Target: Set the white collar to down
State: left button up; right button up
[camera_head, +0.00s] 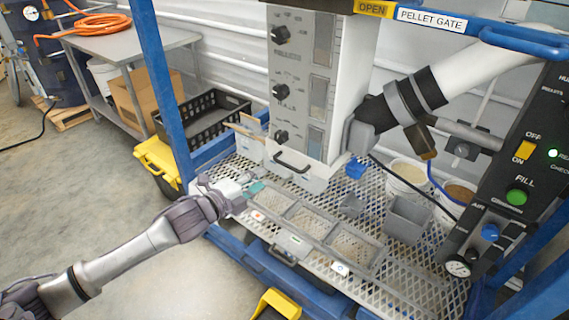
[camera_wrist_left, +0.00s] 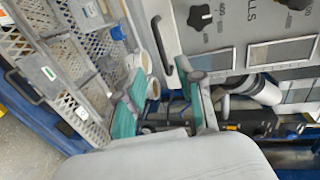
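No separate white collar can be told for certain. A thick white pipe (camera_head: 480,72) slopes in from the upper right of the head view, with black and grey bands (camera_head: 412,98) near the hopper. A brown-tipped lever (camera_head: 427,142) hangs below the bands. The banded pipe also shows in the left wrist view (camera_wrist_left: 258,90), beyond the fingers. My left gripper (camera_head: 250,188) is over the front left of the mesh shelf, well left of the pipe. In the wrist view its teal fingers (camera_wrist_left: 166,108) are apart with nothing held. My right gripper is not visible.
The hopper panel (camera_head: 302,75) with black knobs and a drawer handle (camera_head: 292,164) stands beyond my left gripper. Divided trays (camera_head: 308,215), a grey bin (camera_head: 406,220) and buckets (camera_head: 408,172) occupy the mesh shelf. A blue post (camera_head: 163,85) rises at left. A control panel (camera_head: 515,175) is at right.

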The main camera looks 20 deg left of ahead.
aim_at(284, 165)
pick_arm(q)
jog(key=p+x, duration=0.1)
jog(key=x, duration=1.1)
jog(key=shift+s, duration=0.1)
grip_shut()
